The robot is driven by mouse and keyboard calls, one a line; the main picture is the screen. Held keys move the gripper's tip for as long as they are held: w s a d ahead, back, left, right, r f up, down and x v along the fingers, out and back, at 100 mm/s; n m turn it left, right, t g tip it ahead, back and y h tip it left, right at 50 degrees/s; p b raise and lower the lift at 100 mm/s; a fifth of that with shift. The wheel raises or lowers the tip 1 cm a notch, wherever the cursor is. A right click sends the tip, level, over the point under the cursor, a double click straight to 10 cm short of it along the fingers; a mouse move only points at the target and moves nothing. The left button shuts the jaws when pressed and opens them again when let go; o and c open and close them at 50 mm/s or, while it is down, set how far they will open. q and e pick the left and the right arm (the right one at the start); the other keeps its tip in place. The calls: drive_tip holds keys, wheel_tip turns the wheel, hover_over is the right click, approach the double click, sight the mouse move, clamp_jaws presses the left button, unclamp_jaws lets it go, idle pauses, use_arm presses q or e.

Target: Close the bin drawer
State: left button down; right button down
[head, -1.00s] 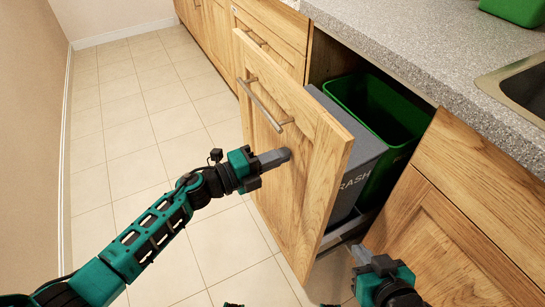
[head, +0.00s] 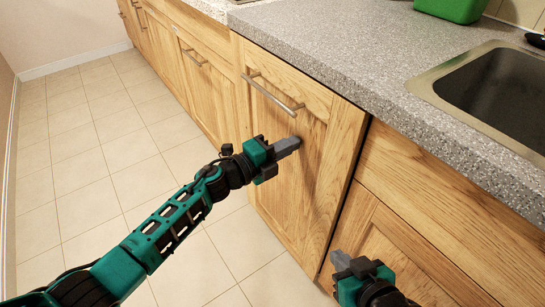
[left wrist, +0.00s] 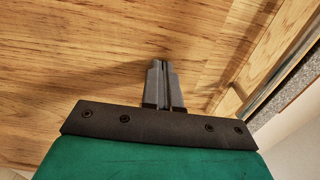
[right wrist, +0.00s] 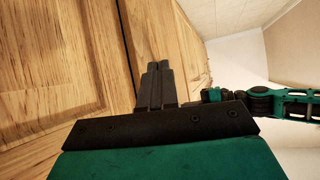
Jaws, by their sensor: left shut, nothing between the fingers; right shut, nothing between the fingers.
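The bin drawer (head: 318,185) has a light wooden front with a metal bar handle (head: 272,92) near its top. Its front now sits close to the cabinet under the counter, and the bins inside are hidden. A narrow dark gap shows along its right edge; I cannot tell if it is fully flush. My left gripper (head: 297,143) is shut and empty, its tips at the drawer front below the handle. In the left wrist view its fingers (left wrist: 163,68) point at the wood. My right gripper (head: 337,258) is shut and empty, low near the drawer's lower right edge.
The grey speckled counter (head: 365,65) runs above, with a sink (head: 490,95) at the right and a green container (head: 450,8) at the back. Wooden cabinets (head: 415,250) stand on both sides of the drawer. The tiled floor (head: 90,165) at the left is clear.

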use_arm(q)
drive_tip(key=shift+b+x, duration=0.3)
drive_tip(key=shift+x, duration=0.8)
use_arm(e)
drive_tip(key=shift+w+a+r, duration=0.1)
drive_tip(key=shift+a, duration=0.25)
use_arm(q)
drive_tip(key=shift+w+r, duration=0.1)
drive_tip(key=shift+r, duration=0.2)
